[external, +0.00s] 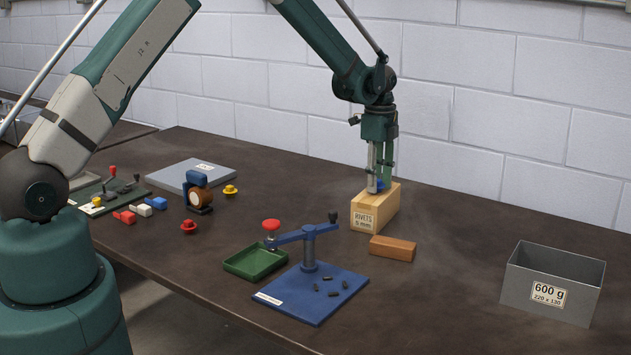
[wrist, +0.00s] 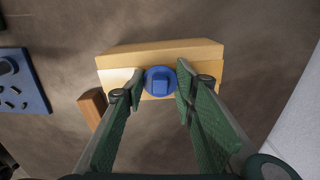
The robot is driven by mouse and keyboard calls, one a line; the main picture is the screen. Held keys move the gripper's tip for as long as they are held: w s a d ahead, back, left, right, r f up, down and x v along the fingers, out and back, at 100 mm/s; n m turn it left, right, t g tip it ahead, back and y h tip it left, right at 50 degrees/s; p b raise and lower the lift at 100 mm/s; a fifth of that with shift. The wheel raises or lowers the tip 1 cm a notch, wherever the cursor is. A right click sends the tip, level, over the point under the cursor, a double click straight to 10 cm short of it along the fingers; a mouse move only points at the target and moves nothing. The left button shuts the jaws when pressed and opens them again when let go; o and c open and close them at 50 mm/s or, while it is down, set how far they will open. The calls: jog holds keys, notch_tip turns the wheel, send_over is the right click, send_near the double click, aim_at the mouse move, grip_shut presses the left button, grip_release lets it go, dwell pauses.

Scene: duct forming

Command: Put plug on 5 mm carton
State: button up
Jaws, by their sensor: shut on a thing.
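The wooden-coloured carton (external: 375,210) stands on the table with a label that reads RIVETS and, as far as I can tell, 5 mm. It also shows from above in the wrist view (wrist: 120,62). The blue plug (wrist: 160,81) is round with a square grip on top. My gripper (wrist: 160,83) is shut on the plug, one finger on each side. In the external view my gripper (external: 379,186) points down at the carton's top, with the plug mostly hidden by the fingers. The plug is over the carton's top; I cannot tell whether it touches.
A brown block (external: 393,248) lies in front of the carton. A blue plate with a crank post (external: 310,290) and a green tray (external: 255,263) stand to the left. A grey bin (external: 552,283) is at right. Red (external: 188,227) and yellow (external: 230,190) plugs lie at left.

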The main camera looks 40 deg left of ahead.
jog(key=shift+f, duration=0.15)
jog(key=o, duration=0.7)
jog(key=shift+o, duration=0.2)
notch_tip(320, 180, up, 12)
jog(key=shift+b, duration=0.35)
dwell(0.3)
jog(key=shift+r, duration=0.2)
